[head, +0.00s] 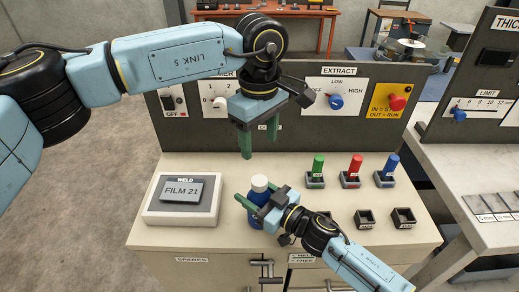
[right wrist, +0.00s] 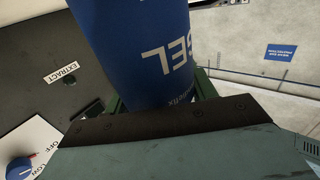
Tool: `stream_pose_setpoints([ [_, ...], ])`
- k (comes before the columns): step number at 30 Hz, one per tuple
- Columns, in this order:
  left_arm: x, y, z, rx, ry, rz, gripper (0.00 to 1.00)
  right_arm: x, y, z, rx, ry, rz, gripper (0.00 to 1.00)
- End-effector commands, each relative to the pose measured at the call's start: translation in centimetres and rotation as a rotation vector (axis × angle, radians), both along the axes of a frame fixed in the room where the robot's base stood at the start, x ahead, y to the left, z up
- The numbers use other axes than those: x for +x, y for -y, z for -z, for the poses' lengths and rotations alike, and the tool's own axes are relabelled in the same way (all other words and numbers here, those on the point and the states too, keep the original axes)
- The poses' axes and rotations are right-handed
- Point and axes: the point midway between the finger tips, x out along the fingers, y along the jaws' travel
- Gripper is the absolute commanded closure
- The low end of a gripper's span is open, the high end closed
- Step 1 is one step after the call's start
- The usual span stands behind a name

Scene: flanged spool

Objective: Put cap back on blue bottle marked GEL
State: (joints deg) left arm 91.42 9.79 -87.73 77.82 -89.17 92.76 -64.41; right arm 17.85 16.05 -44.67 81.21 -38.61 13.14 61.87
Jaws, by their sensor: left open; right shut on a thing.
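The blue bottle (head: 255,214) stands upright over the front of the bench, between the fingers of my right gripper (head: 259,208), which is shut on it. In the right wrist view the bottle (right wrist: 128,45) fills the top middle, with part of its white GEL lettering upside down. A white cap-like piece (head: 260,183) shows at the bottle's top; I cannot tell whether it is fully seated. My left gripper (head: 260,140) is open and empty, fingers pointing down, above and slightly behind the bottle. The bottle's base is partly hidden by my right gripper.
A grey-white display block reading FILM 21 (head: 182,198) lies left of the bottle. Green (head: 318,167), red (head: 354,168) and blue (head: 391,168) sticks stand in small holders on the right. An upright control panel (head: 300,125) closes off the back.

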Motion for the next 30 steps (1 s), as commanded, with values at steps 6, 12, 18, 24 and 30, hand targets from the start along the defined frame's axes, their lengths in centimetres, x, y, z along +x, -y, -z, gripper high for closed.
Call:
stream_pose_setpoints([
  [6,0.0,0.0,-0.3,0.000,0.000,0.000,0.43,0.0,0.0,0.0,0.000,0.000,0.000,1.00],
  [12,0.0,0.0,-0.2,-0.001,0.001,0.001,0.43,0.0,0.0,0.0,0.000,0.000,0.000,0.31],
  [18,0.0,0.0,-0.2,-0.001,0.001,0.001,0.43,0.0,0.0,0.0,0.000,0.000,0.000,0.19],
  [24,0.0,0.0,-0.2,-0.001,0.001,0.001,0.43,-0.1,0.2,0.0,-0.001,-0.001,0.000,0.19],
  [30,0.0,0.0,-0.7,-0.001,0.001,0.001,0.43,-1.7,2.1,0.0,-0.002,-0.002,0.001,0.19],
])
